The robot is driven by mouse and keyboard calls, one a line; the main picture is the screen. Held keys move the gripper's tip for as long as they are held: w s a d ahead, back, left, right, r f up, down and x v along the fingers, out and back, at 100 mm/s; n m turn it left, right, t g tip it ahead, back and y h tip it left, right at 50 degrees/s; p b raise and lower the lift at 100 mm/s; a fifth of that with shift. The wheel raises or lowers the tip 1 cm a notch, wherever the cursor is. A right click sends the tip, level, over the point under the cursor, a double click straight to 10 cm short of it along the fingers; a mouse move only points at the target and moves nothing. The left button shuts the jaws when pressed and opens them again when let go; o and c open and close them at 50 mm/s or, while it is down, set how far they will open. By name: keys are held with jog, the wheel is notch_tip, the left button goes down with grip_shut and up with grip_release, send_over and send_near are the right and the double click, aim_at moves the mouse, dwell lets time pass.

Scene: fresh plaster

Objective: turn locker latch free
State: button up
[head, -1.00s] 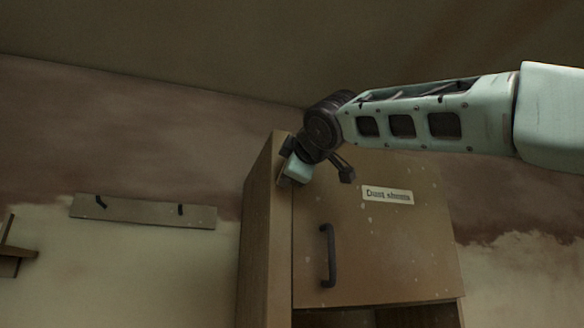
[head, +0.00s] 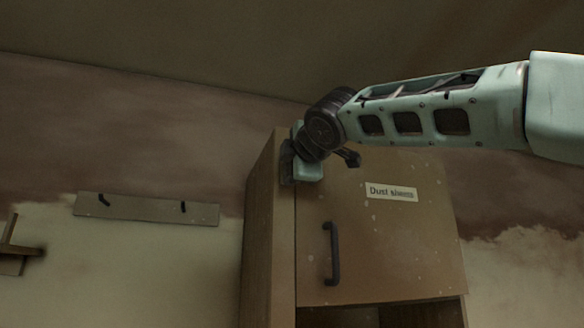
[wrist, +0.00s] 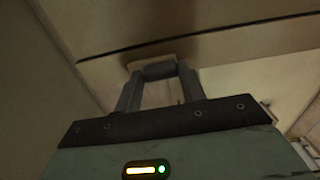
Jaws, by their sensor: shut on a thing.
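The locker (head: 268,230) is a tall brown cabinet with a door (head: 390,250). The door carries a pale label (head: 391,191) and a dark vertical handle (head: 331,254). My gripper (head: 289,160) is at the upper left edge of the door, by the frame. In the wrist view my gripper (wrist: 158,88) has its two fingers closed around a dark latch piece (wrist: 159,71) against the locker front. In the head view the latch is mostly hidden behind my gripper and wrist. The door looks closed against the frame.
A wall board with two dark hooks (head: 146,210) hangs at the left. A small wooden shelf (head: 14,255) shows at the far left edge. Below the door is an open dark compartment (head: 384,315). The space left of the locker is free.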

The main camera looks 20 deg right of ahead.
jog(key=o, duration=1)
jog(key=shift+s, duration=0.1)
jog(key=shift+s+b, duration=3.95)
jog(key=shift+s, duration=4.65)
